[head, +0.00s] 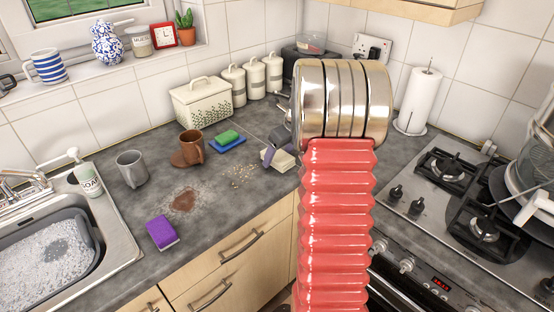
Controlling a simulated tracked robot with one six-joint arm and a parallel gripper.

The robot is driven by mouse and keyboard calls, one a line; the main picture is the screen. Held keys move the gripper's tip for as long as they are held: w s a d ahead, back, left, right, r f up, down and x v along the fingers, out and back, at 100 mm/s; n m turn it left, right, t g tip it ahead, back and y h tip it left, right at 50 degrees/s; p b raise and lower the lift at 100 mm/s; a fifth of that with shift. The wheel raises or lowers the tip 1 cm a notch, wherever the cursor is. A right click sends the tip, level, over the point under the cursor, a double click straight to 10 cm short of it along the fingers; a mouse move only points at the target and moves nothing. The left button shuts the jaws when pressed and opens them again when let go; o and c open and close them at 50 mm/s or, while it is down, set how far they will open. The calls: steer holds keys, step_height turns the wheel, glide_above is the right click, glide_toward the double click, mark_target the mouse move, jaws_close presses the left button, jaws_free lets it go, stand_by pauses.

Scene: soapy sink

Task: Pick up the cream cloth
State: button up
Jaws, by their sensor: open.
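The cream cloth (282,162) is a small, pale, folded block on the grey worktop, left of my arm's silver wrist. My gripper (274,153) is open and mostly hidden behind that wrist. A grey finger-like part shows beside the cloth's left edge, and other grey parts show above it. I cannot tell whether the gripper touches the cloth. The cloth's right side is close to my red arm, which may hide part of it.
Crumbs (243,175) and a brown stain (184,201) lie left of the cloth. A green sponge (228,136), blue cloth (230,146), brown mug (191,142), grey mug (131,168) and purple sponge (162,232) stand around. A soapy sink (126,250) is left, a hob (424,212) right.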

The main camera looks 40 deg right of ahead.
mark_target(280, 156)
steer(key=c, duration=1.1)
steer(key=shift+r, duration=0.15)
steer(key=shift+c, duration=0.2)
step_height(280, 156, up, 10)
stand_by(0.4)
steer(key=o, duration=0.5)
steer(key=c, duration=0.4)
steer(key=shift+s, duration=0.1)
